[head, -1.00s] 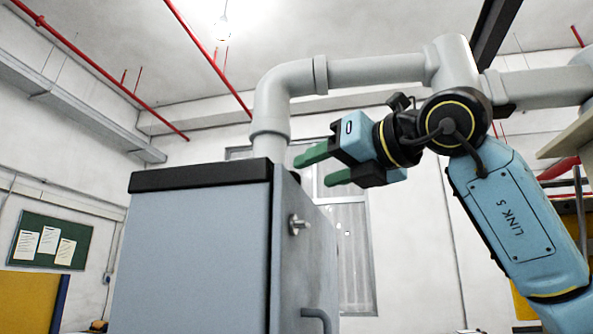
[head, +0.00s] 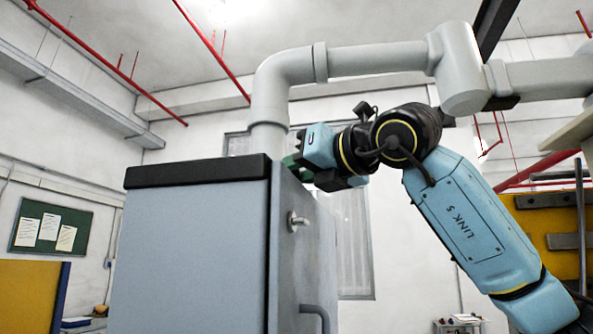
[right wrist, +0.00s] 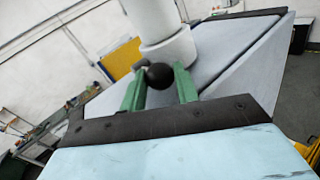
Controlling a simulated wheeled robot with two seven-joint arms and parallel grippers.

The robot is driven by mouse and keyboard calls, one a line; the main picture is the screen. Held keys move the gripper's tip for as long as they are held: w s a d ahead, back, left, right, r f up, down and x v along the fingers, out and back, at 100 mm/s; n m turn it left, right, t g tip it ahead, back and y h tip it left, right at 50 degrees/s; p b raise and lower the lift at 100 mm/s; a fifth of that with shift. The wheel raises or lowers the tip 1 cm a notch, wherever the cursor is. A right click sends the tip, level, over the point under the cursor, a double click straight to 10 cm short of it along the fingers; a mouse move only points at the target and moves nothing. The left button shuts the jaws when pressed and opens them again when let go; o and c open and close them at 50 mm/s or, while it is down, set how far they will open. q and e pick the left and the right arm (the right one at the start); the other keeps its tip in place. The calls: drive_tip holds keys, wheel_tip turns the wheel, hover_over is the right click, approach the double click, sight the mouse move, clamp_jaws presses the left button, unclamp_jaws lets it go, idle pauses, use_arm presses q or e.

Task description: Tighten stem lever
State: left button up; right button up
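In the right wrist view a black ball knob (right wrist: 159,76) on a short grey stem, likely the lever's end, sits by the foot of the grey pipe. My right gripper (right wrist: 160,82) has its two green fingers apart, one on each side of the knob; I cannot tell whether they touch it. In the head view this gripper (head: 296,168) is at the cabinet's upper right edge, by the pipe (head: 268,105), its fingertips partly hidden by the cabinet. The knob does not show there. My left gripper is not in view.
The grey cabinet (head: 195,255) with a dark top rim fills the centre left. A metal latch (head: 297,222) and a grey bar handle (head: 316,312) stick out from its right face. The grey pipe runs overhead to the right. A green notice board (head: 48,227) hangs at far left.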

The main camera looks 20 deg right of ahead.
clamp_jaws()
drive_tip(key=shift+r+p, duration=0.35)
drive_tip(key=shift+p, duration=0.3)
drive_tip(key=r+g+p, duration=0.1)
drive_tip(key=p, duration=0.2)
drive_tip(key=r+n+g+h+p, duration=0.1)
drive_tip(key=p, duration=0.1)
drive_tip(key=r+n+g+h+p, duration=0.1)
drive_tip(key=p, duration=0.2)
drive_tip(key=shift+w+a+r+p, duration=0.15)
drive_tip(key=shift+a+p, duration=0.15)
drive_tip(key=shift+w+a+r+n+g+h+p, duration=0.15)
drive_tip(key=shift+n+g+h+p, duration=0.15)
drive_tip(key=shift+g+p, duration=0.15)
drive_tip(key=shift+w+a+r+n+g+h+p, duration=0.1)
drive_tip(key=shift+n+g+h+p, duration=0.2)
drive_tip(key=shift+g+p, duration=0.15)
drive_tip(key=o, duration=0.8)
unclamp_jaws()
drive_tip(key=b+v, duration=0.2)
drive_tip(key=v, duration=1.1)
drive_tip(key=shift+s+r+b, duration=0.1)
drive_tip(key=shift+s+b, duration=0.1)
drive_tip(key=shift+b, duration=0.1)
